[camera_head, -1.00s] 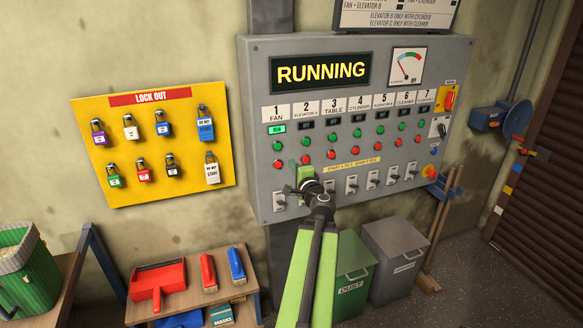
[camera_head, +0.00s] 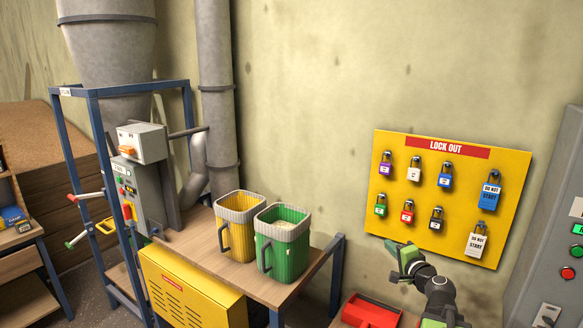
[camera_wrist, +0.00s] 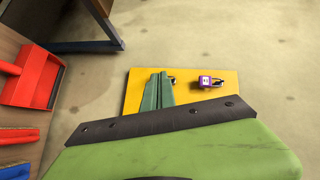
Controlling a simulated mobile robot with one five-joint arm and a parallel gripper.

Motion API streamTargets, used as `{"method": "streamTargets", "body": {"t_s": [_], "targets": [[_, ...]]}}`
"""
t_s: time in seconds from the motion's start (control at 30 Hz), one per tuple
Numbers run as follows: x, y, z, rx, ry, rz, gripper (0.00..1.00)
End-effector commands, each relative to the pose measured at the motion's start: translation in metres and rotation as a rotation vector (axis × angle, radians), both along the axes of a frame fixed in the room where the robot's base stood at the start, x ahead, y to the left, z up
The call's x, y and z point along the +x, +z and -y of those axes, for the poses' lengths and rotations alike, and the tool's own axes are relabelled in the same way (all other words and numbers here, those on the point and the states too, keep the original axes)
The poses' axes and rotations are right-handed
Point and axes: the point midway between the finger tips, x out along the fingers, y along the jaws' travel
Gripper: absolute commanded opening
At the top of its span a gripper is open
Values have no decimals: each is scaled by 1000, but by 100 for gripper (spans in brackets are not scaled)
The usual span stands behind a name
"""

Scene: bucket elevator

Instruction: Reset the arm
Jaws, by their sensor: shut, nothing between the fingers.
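My arm shows at the lower right of the head view, folded closer in, with my gripper (camera_head: 405,255) just below and left of the yellow lock-out board (camera_head: 400,180). In the wrist view my gripper (camera_wrist: 158,90) has its green fingers together, with nothing between them. The lock-out board (camera_wrist: 225,85) lies beyond the fingers there, with a purple padlock (camera_wrist: 210,82) to their right. I cannot tell whether the gripper touches anything; it appears free in front of the wall.
A table at left of centre carries a yellow bucket (camera_head: 238,240) and a green bucket (camera_head: 283,245). A red dustpan (camera_head: 370,312) is below my gripper; it also shows in the wrist view (camera_wrist: 35,75). The grey control panel (camera_head: 560,230) stands at the right edge.

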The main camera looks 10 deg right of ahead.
Motion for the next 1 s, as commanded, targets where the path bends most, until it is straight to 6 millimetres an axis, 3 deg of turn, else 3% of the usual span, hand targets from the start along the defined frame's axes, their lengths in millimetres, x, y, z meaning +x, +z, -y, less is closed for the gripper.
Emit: {"method": "streamTargets", "body": {"t_s": [0.03,0.13,0.23,0.3,0.4,0.5,0.57,0.7,0.83,1.0], "targets": [[13,-12,-44,-36,82,-31,0],[28,-36,-128,-127,251,-106,0],[29,-65,-211,-237,429,-191,0],[21,-89,-265,-324,556,-260,0],[-1,-125,-329,-465,733,-372,0],[-37,-166,-372,-635,904,-523,0],[-64,-190,-378,-752,992,-649,0],[-110,-217,-328,-919,1056,-939,0],[-140,-223,-296,-979,1075,-1121,0],[-152,-224,-290,-970,1097,-1177,0]]}}
